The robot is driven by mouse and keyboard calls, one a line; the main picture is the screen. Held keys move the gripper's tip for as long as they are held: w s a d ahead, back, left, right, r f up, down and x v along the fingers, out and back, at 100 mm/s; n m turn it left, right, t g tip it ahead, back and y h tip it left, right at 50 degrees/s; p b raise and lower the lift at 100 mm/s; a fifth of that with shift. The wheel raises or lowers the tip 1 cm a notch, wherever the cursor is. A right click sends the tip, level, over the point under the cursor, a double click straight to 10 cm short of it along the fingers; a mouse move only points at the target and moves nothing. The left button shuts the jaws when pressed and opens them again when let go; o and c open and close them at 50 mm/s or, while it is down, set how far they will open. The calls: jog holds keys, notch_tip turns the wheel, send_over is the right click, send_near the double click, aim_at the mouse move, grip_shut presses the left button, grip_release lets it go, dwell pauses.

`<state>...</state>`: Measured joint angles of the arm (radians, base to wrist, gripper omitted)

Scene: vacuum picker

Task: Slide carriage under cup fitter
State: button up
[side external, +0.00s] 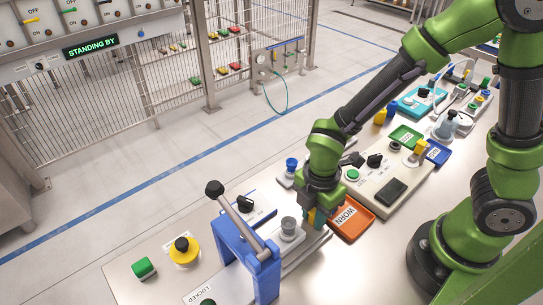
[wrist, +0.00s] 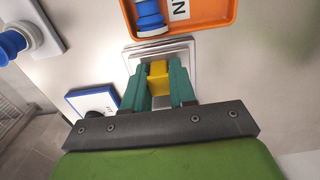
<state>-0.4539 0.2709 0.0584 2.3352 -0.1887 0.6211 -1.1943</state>
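The blue cup fitter (side external: 232,238) is an arch with a black-knobbed lever (side external: 238,214) raised at upper left. A grey cup-shaped piece (side external: 289,226) stands on a pale block to the right of the arch, outside it. My gripper (side external: 317,215) points down just right of that piece. In the wrist view its teal fingers (wrist: 161,82) stand on both sides of a yellow block (wrist: 160,76), seemingly touching it. The yellow block stands on a silver plate (wrist: 133,62), apparently the carriage. The gripper hides much of the carriage.
The orange WORN tray (side external: 358,231) lies close right of my gripper; a blue cup (wrist: 150,18) lies in it. A blue-topped piece (side external: 291,165) stands behind. A yellow-based button (side external: 183,250) and green button (side external: 144,268) are left of the fitter. A beige control box (side external: 385,195) stands right.

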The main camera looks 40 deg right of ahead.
aim_at(277, 243)
grip_shut()
jog(key=a, duration=1)
jog(key=shift+a, duration=0.35)
jog(key=o, duration=0.8)
grip_release()
jog(key=shift+c, duration=0.2)
jog(key=shift+o, duration=0.5)
jog(key=shift+d, duration=0.1)
notch_tip(277, 243, up, 17)
